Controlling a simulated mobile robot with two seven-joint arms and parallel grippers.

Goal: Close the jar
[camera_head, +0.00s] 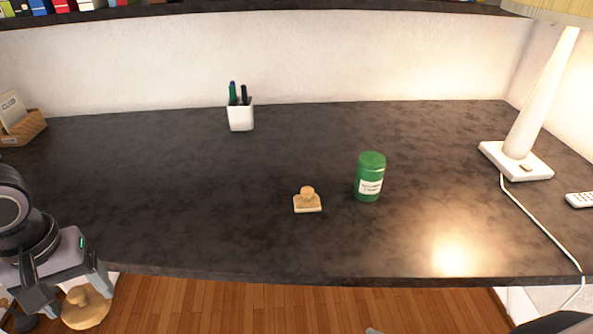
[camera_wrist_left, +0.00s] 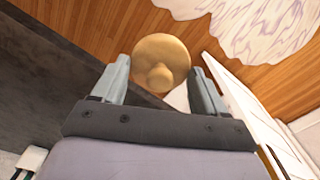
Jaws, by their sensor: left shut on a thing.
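A green jar (camera_head: 368,184) with a white label stands upright on the dark desk, right of centre. Its top looks green; I cannot tell whether it is open. My left gripper (camera_head: 72,290) is at the lower left, beyond the desk's front edge. It is shut on a round wooden lid (camera_head: 86,309) with a knob. In the left wrist view the lid (camera_wrist_left: 160,53) sits between the two fingertips, above the wooden floor. A small grey piece at the bottom edge of the head view may be my right gripper (camera_head: 372,331); its jaws do not show.
A small wooden knobbed block (camera_head: 307,205) lies on the desk (camera_head: 200,210) left of the jar. A white pen cup (camera_head: 241,117) stands behind. A lamp (camera_head: 516,160) with a cord and a remote (camera_head: 580,200) are at the right, a basket (camera_head: 25,130) at far left. The desk's left middle is clear.

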